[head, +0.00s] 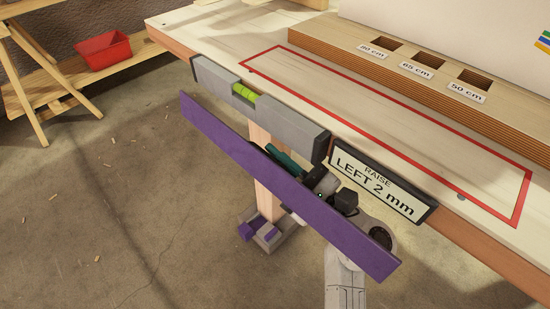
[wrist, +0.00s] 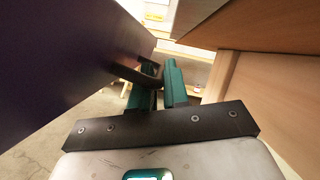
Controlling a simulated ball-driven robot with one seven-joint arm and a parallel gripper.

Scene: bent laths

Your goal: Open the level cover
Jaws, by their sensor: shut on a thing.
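The level (head: 292,118) is a long grey bar along the front edge of the bench, with a yellow-green vial (head: 245,93) showing in its window. The level cover (head: 250,160) is a long purple panel, apart from the level and in front of it, so the vial is uncovered. In the wrist view the cover (wrist: 60,60) fills the left side. My gripper (head: 286,162) is between the cover and the bench, partly hidden by the cover. In the wrist view its teal fingers (wrist: 160,85) are shut on a dark handle (wrist: 127,70) reaching from the cover.
A sign (head: 375,180) reading "RAISE LEFT 2 mm" hangs on the bench front, close to my arm. The bench top (head: 215,35) has a red outlined area and a slotted wooden block (head: 340,45). A red bin (head: 103,50) sits on a shelf at left. The floor at left is open.

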